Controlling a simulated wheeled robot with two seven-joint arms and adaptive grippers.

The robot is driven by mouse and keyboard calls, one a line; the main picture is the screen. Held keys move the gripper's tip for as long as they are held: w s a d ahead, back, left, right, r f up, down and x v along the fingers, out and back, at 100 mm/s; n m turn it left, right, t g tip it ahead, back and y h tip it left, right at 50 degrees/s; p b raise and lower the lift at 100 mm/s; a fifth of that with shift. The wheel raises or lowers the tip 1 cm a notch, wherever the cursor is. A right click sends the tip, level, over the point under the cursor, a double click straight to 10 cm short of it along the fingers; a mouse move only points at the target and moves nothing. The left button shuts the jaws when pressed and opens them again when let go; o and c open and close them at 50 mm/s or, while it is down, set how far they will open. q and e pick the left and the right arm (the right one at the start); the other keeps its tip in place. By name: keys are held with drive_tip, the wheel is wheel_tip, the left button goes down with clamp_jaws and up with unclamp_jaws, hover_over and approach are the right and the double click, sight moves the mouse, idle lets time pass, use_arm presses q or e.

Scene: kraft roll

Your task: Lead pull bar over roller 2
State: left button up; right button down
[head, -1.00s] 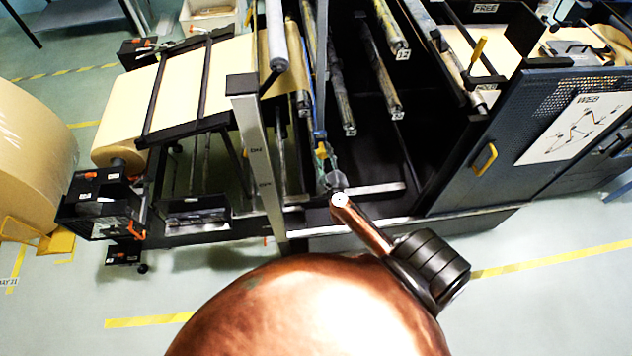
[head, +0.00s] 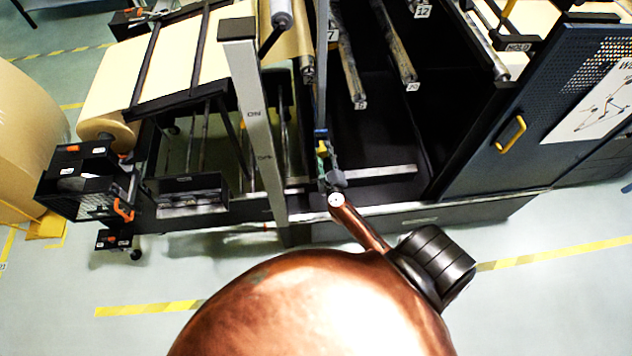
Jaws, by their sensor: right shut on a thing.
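My right gripper (head: 331,168) is small and dark at the end of my copper arm, in front of the machine's open frame. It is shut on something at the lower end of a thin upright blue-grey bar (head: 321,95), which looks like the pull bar. A yellow-green piece shows just above the jaws. The exact grip is too small to make out. Several rollers reach toward me, among them a middle roller (head: 350,70) and one further right (head: 395,45). My left gripper is out of view.
A pale upright post (head: 252,120) stands left of my gripper. The kraft web (head: 180,60) runs over the unwind table at left, with a large paper roll (head: 30,150) beyond. A dark cabinet door with a yellow handle (head: 510,134) is at right. A low rail (head: 430,207) runs along the front.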

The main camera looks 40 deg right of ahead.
use_arm(q)
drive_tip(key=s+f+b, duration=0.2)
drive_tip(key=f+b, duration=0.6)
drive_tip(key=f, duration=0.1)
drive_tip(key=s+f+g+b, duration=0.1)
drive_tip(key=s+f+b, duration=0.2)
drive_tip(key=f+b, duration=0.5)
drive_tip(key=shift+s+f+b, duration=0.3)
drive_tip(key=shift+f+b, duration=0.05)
drive_tip(key=shift+b, duration=0.15)
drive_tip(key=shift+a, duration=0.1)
